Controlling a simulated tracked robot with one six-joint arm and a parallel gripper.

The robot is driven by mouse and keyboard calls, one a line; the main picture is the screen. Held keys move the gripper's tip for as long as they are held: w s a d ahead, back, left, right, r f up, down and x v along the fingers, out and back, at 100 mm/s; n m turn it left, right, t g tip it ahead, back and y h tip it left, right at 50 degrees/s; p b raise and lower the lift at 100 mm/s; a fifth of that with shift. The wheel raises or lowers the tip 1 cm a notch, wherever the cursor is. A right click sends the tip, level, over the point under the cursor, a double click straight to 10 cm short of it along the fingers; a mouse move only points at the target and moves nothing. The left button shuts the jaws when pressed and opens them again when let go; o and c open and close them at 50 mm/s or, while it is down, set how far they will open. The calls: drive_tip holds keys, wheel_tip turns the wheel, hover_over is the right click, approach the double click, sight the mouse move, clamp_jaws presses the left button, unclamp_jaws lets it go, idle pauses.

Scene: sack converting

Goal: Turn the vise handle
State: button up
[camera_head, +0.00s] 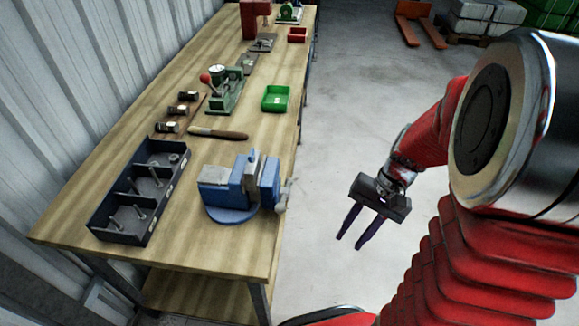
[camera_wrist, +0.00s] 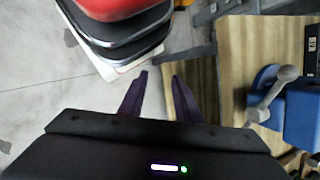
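A blue vise (camera_head: 240,186) stands on the near part of the wooden workbench, its jaws toward the bench's right edge. Its grey metal handle (camera_head: 286,194) sits on the vise's right side, at the bench edge. In the wrist view the handle (camera_wrist: 273,94) shows at the right, a slanted bar with rounded ends in front of the blue vise body (camera_wrist: 302,115). My gripper (camera_head: 350,242) is open and empty, over the floor to the right of the bench and apart from the handle. Its two dark fingers (camera_wrist: 160,92) also show in the wrist view.
A dark divided tray (camera_head: 138,192) with bolts stands left of the vise. A brush (camera_head: 218,134), hammers (camera_head: 168,127), a green bin (camera_head: 275,98) and a green fixture (camera_head: 226,92) lie farther back. The bench (camera_head: 235,255) edge borders open concrete floor (camera_head: 330,130).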

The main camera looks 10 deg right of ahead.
sight(285, 193)
drive_tip(key=w+d+f+m+t+y, duration=0.2)
drive_tip(key=w+f+m+t+y, duration=0.35)
drive_tip(key=w+y, duration=0.35)
drive_tip(key=w+r+y, duration=0.1)
drive_tip(key=w+d+r+n+t+y, duration=0.1)
drive_tip(key=r, duration=0.1)
drive_tip(key=w+r+n+t+y, duration=0.1)
drive_tip(key=shift+w+d+r+n, duration=0.15)
drive_tip(key=shift+d+r+n, duration=0.1)
drive_tip(key=shift+d+r, duration=0.1)
drive_tip(key=shift+a, duration=0.15)
drive_tip(key=x, duration=1.3)
drive_tip(key=shift+w+a, duration=0.25)
drive_tip(key=shift+c, duration=0.2)
clamp_jaws()
